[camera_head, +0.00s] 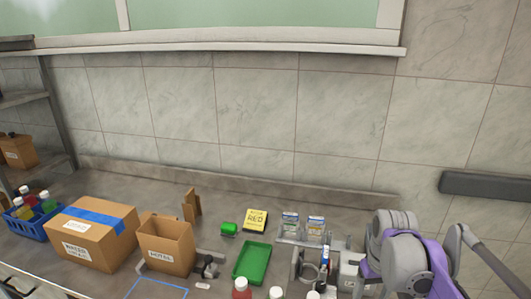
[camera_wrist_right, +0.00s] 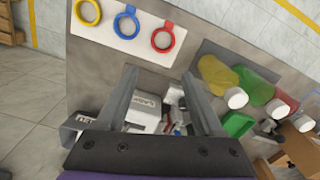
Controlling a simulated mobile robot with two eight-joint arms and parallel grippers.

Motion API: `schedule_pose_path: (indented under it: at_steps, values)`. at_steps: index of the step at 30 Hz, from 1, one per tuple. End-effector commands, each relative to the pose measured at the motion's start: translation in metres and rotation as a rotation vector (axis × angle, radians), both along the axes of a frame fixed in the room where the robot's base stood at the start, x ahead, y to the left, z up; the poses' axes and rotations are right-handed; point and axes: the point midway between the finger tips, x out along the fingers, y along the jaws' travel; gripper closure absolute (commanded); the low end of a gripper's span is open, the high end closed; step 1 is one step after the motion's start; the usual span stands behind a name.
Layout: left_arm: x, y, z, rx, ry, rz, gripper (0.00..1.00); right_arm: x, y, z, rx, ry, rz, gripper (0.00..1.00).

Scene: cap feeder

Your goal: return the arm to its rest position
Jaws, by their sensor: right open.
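My right arm (camera_head: 405,258), grey and purple, rises at the lower right of the head view, beside the worktop gear. Its gripper cannot be made out there. In the right wrist view my right gripper (camera_wrist_right: 160,76) is open, its two grey fingers spread with nothing held between them. Beyond and between the fingers a white labelled box (camera_wrist_right: 145,108) and small parts show on the worktop. The fingers appear apart from them. My left gripper is in neither view.
The worktop holds a green tray (camera_head: 251,262), an open carton (camera_head: 165,250), a taped carton (camera_head: 92,238), a blue crate (camera_head: 30,230) and a yellow sign (camera_head: 255,219). Bottles (camera_head: 241,289) stand at the front. A white panel (camera_wrist_right: 104,36) carries coloured rings.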

Motion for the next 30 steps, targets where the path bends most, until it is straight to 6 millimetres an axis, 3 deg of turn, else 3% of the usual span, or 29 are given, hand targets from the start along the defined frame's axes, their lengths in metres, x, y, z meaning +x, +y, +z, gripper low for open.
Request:
schedule_pose_path:
  at_steps: [10, 18, 24, 30]
  values:
    - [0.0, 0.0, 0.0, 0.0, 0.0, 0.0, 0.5, -0.067, 0.035, -0.026, -0.016, -0.193, -0.014, 0.31]
    - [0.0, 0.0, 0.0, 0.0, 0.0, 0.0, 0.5, -0.134, 0.061, -0.074, -0.004, -0.393, -0.031, 0.31]
    - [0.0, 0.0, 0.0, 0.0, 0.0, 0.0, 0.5, -0.155, 0.068, -0.094, 0.008, -0.467, -0.039, 0.31]
    - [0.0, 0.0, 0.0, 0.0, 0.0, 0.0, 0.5, -0.157, 0.069, -0.096, 0.01, -0.476, -0.041, 0.31]
